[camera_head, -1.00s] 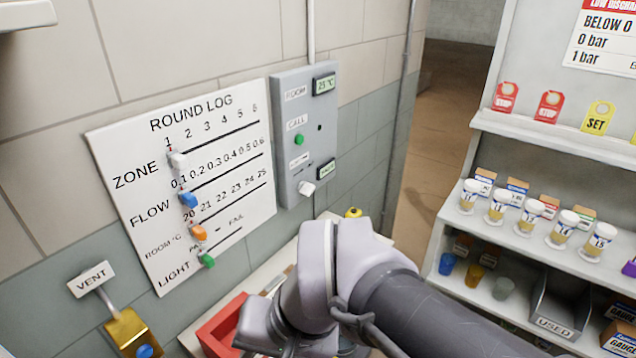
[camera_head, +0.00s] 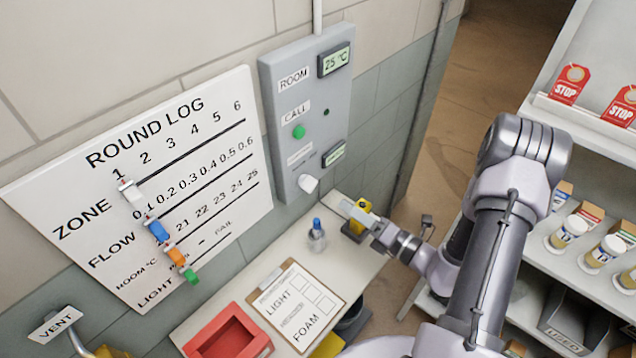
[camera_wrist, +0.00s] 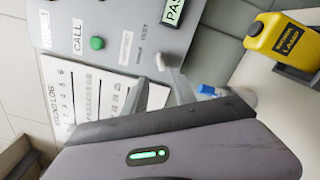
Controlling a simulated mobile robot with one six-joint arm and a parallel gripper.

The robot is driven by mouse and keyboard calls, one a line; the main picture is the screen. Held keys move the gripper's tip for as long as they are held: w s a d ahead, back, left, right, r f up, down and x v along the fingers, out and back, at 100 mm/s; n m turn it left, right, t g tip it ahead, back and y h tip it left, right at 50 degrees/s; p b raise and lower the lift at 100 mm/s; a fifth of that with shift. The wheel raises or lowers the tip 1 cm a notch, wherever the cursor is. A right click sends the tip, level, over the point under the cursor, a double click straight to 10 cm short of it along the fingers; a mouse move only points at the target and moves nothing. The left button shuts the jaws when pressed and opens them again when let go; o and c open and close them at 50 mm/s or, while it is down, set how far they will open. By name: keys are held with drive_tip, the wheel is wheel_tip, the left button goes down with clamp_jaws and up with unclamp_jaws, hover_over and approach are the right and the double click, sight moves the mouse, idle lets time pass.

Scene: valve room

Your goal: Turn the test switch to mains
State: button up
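The grey wall panel (camera_head: 315,115) carries ROOM, CALL and a lower switch. The switch is a white knob (camera_head: 308,183) under a small blurred label; it also shows in the wrist view (camera_wrist: 163,62), beside small lettering too blurred to read surely. My gripper (camera_head: 358,212) is just right of and below the knob in the head view. In the wrist view its two fingers stand apart, with the knob just beyond their tips. I see no clear contact. A lower display (camera_wrist: 173,10) shows partly, starting with "PAS".
On the bench are a blue-topped bottle (camera_head: 317,236), a clipboard (camera_head: 298,305) and a red tray (camera_head: 228,335). The ROUND LOG board (camera_head: 150,180) hangs left of the panel; shelves stand right.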

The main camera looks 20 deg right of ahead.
sight(315, 186)
drive_tip(key=x, duration=1.1)
drive_tip(key=shift+w+a+b, duration=0.2)
drive_tip(key=shift+w+b, duration=0.1)
drive_tip(key=shift+b, duration=0.05)
clamp_jaws()
